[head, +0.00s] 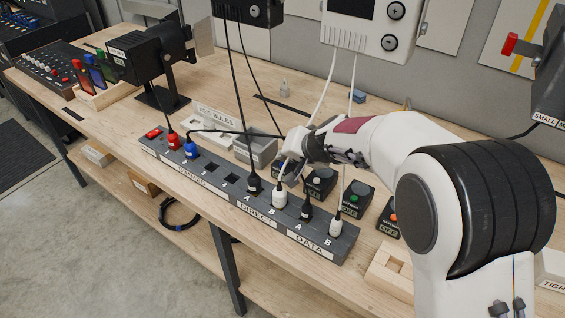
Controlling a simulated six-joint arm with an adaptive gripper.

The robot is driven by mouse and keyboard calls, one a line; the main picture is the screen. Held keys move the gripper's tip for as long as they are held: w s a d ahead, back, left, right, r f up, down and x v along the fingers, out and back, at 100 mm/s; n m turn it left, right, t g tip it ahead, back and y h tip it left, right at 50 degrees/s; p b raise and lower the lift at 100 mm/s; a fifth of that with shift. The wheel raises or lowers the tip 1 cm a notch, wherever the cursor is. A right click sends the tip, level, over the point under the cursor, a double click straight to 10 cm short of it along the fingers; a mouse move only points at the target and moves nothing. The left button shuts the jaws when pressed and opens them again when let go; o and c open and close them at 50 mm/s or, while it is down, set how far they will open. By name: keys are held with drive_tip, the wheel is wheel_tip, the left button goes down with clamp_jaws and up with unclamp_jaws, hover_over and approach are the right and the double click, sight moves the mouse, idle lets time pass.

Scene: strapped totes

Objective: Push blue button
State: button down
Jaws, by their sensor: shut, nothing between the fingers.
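My gripper (361,161) is dark and shut, with nothing held. It is partly overlapped by my white arm and hangs above the row of small dark button boxes. One box (321,182) has a pale button and a box to its right (356,199) has a green button (354,198). Another box (390,219) with an orange button sits farther right, partly behind my arm. A box at the left end of the row (284,173) is partly covered by cables and my wrist; its button colour is hard to tell. No button is clearly blue.
A long grey socket strip (225,190) with red, blue, black and white plugs runs along the bench's front. Cables hang across the middle. Bare bench shows at left.

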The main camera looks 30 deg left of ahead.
sight(284, 165)
drive_tip(key=shift+r, duration=0.15)
drive_tip(key=shift+r, duration=2.85)
drive_tip(key=shift+d+r, duration=0.1)
drive_tip(key=shift+d, duration=0.05)
drive_tip(key=s+d+r+t+h, duration=0.15)
drive_tip(key=d+r, duration=0.25)
drive_tip(key=d, duration=0.6)
drive_tip(key=s+d+r+m+h, duration=0.1)
drive_tip(key=s+d+r, duration=0.15)
drive_tip(key=d, duration=0.75)
drive_tip(key=s+d+r+h, duration=0.1)
drive_tip(key=d+r, duration=0.3)
drive_tip(key=d, duration=0.6)
drive_tip(key=s+d+f+m+h, duration=0.1)
drive_tip(key=s+d+f+h, duration=0.1)
drive_tip(key=s+d, duration=0.8)
drive_tip(key=s+d+f+m+h, duration=0.2)
drive_tip(key=s+d+h, duration=0.1)
drive_tip(key=s+d, duration=0.8)
drive_tip(key=d, duration=0.4)
drive_tip(key=shift+s+f, duration=0.15)
drive_tip(key=shift+f, duration=0.25)
